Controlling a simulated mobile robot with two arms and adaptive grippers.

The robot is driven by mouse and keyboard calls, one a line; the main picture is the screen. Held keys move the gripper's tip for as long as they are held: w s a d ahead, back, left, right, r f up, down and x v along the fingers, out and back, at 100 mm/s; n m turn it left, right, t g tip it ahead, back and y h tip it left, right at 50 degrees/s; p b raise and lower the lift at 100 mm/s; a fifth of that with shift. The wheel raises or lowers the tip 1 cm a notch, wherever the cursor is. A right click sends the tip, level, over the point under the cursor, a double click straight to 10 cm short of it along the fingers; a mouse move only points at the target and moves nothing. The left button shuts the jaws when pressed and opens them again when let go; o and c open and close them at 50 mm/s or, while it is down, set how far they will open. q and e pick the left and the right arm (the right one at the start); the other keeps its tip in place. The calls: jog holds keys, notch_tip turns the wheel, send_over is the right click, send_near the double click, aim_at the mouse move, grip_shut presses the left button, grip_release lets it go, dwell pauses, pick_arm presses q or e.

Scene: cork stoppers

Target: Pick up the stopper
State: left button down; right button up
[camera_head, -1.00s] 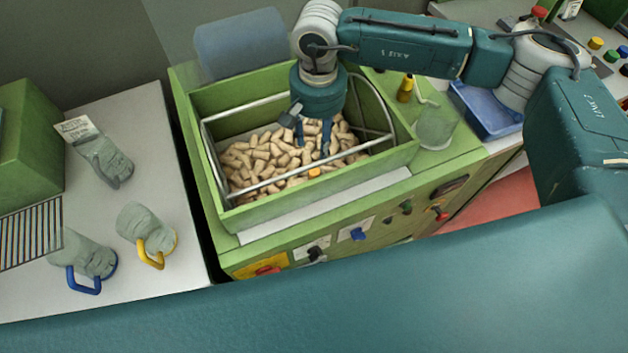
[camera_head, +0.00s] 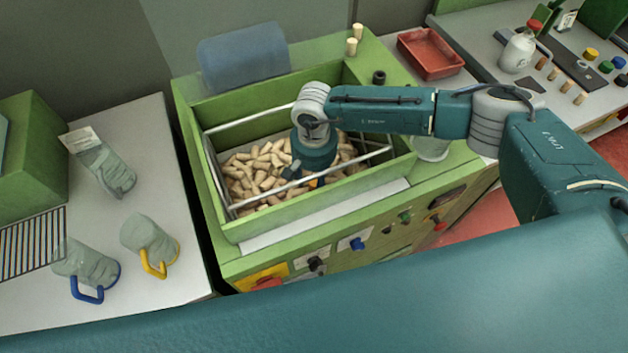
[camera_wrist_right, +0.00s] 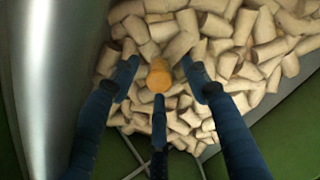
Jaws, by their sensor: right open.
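The orange stopper (camera_wrist_right: 159,75) lies among pale cork stoppers (camera_wrist_right: 262,45) in the right wrist view. My right gripper (camera_wrist_right: 160,82) is open, with its three blue fingers spread around the orange stopper. Whether any finger touches it I cannot tell. In the head view the gripper (camera_head: 309,179) is low inside the green bin (camera_head: 228,226), over the corks. Its fingers are mostly hidden by the wrist there, with a little orange showing beside them. My left gripper is not in view.
Metal rails (camera_head: 257,119) cross the bin's top, close around my right wrist. In the wrist view a shiny metal surface (camera_wrist_right: 45,80) stands at the left.

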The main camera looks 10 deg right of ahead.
jog(key=shift+f, duration=0.6)
jog(key=c, duration=0.8)
jog(key=shift+r, duration=0.1)
jog(key=shift+c, duration=0.2)
